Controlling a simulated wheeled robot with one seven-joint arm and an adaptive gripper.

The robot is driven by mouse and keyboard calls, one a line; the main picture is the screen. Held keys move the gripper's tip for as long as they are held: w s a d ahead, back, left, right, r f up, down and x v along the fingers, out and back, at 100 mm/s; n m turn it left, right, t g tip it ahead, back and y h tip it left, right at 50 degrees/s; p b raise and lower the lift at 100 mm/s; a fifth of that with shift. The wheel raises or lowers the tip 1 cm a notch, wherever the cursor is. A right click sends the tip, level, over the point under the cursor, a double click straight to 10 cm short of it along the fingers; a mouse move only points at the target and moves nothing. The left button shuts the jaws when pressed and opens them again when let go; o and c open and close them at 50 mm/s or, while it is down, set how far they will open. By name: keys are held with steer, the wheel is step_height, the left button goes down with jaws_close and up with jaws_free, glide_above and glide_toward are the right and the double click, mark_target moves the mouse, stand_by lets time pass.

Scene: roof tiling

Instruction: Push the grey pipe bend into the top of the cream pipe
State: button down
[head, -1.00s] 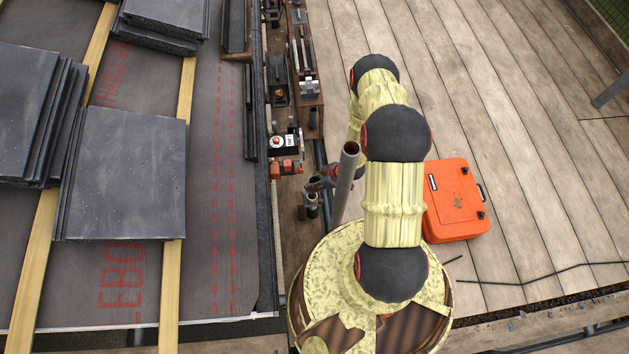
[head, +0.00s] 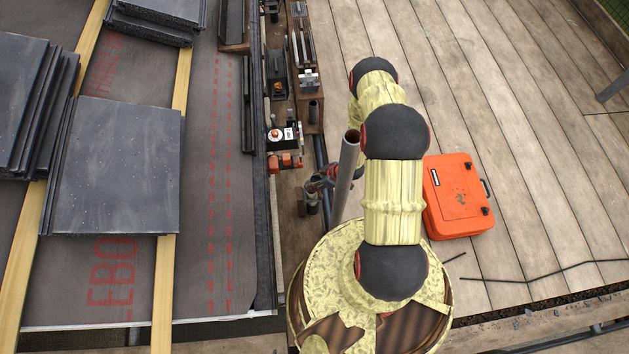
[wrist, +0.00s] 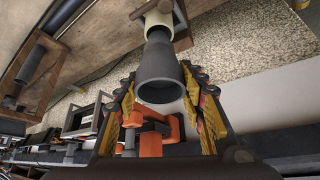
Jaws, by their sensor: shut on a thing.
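The grey pipe bend (wrist: 160,68) is between the yellow-and-black fingers of my gripper (wrist: 160,82) in the wrist view, its dark open mouth facing the camera. Its far end meets the cream pipe (wrist: 158,20), which is in a wooden holder at the top of that view. How deep the bend sits in the cream pipe is hidden. In the head view my gripper (head: 322,180) is small, low beside the bench and partly behind the upright metal pole. I cannot make out the joint between bend and pipe there.
An orange tool (wrist: 152,140) lies below the fingers in the wrist view. In the head view, a crowded tool bench (head: 296,75) runs beside the slate-covered roof (head: 205,190). An orange case (head: 458,196) sits on the wooden deck (head: 500,100), which is mostly clear.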

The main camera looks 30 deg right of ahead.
steer(key=shift+s+f+b, duration=0.5)
steer(key=shift+s+f, duration=0.5)
steer(key=shift+s, duration=0.15)
stand_by(0.4)
steer(key=shift+s+d+f+b, duration=0.3)
steer(key=shift+s+f+b, duration=0.15)
steer(key=shift+f, duration=0.15)
stand_by(0.9)
steer(key=shift+w+d, duration=0.1)
steer(key=shift+w, duration=0.1)
stand_by(0.4)
steer(key=shift+d+f+b, duration=0.3)
steer(key=shift+d+b, duration=0.05)
steer(key=shift+d, duration=0.1)
stand_by(0.5)
steer(key=c, duration=1)
jaws_free()
steer(key=o, duration=0.4)
steer(key=shift+c, duration=0.2)
steer(key=shift+r, duration=0.1)
